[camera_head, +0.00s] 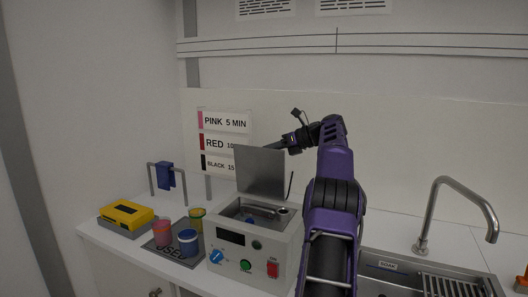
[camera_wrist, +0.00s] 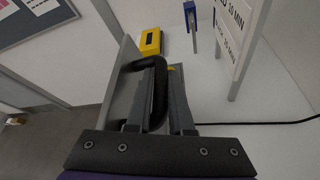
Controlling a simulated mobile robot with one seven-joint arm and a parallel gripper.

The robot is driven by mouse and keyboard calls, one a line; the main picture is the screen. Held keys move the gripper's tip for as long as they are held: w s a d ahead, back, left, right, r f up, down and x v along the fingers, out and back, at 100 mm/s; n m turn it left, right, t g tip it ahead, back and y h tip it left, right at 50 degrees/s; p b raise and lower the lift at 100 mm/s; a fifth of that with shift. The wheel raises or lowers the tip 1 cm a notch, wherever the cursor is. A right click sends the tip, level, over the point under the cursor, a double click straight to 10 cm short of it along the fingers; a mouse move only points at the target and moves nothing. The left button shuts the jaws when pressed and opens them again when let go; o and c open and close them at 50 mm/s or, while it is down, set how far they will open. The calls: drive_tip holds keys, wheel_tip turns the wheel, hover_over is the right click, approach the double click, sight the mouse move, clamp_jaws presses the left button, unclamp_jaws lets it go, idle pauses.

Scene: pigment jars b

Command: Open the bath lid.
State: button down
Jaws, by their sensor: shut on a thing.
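The bath (camera_head: 250,262) is a white box with knobs and a dark display on its front. Its grey lid (camera_head: 260,171) stands raised, about upright, at the back of the bath, and the opening below is uncovered. My gripper (camera_head: 285,141) is at the lid's upper right edge, partly hidden behind it. In the wrist view, my gripper's fingers (camera_wrist: 167,78) are shut on the lid's black handle (camera_wrist: 159,92). The lid shows there as a grey plate (camera_wrist: 122,88) to the left of the fingers.
Pink, blue and yellow jars (camera_head: 187,241) stand on a dark mat left of the bath. A yellow box (camera_head: 126,213) and a blue item on a metal rack (camera_head: 165,176) are farther left. A sink with a tap (camera_head: 462,190) is at right. Colour signs (camera_head: 224,122) stand behind the bath.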

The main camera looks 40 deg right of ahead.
drive_tip(key=c, duration=0.8)
unclamp_jaws()
drive_tip(key=shift+f, duration=0.1)
drive_tip(key=shift+s+d, duration=0.15)
drive_tip(key=shift+s, duration=0.05)
drive_tip(key=s+d, duration=0.6)
drive_tip(key=s, duration=0.5)
drive_tip(key=shift+d+r, duration=0.2)
